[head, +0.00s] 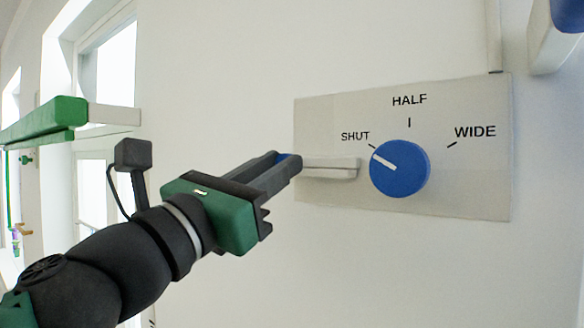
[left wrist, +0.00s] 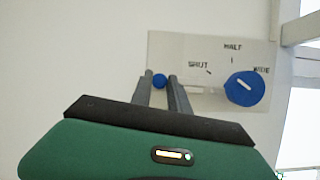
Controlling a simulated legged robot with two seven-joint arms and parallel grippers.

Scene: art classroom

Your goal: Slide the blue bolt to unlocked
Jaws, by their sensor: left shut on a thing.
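The blue bolt knob (head: 285,156) shows as a small blue patch between the fingers of my left gripper (head: 290,163). In the left wrist view the round blue knob (left wrist: 160,81) sits between the two fingertips (left wrist: 160,78). My left gripper is shut on it. A pale bar (head: 330,168) runs right from the fingertips across the panel (head: 470,195) toward a blue dial (head: 400,168). The fingers hide most of the knob in the head view. No locked or unlocked marking is readable. My right gripper is in neither view.
The dial's white mark points toward SHUT; HALF and WIDE are also printed. A green bar with a pale end (head: 45,120) stands out at the left by the windows (head: 108,65). A blue and white object (head: 560,35) is at the upper right. Bare wall surrounds the panel.

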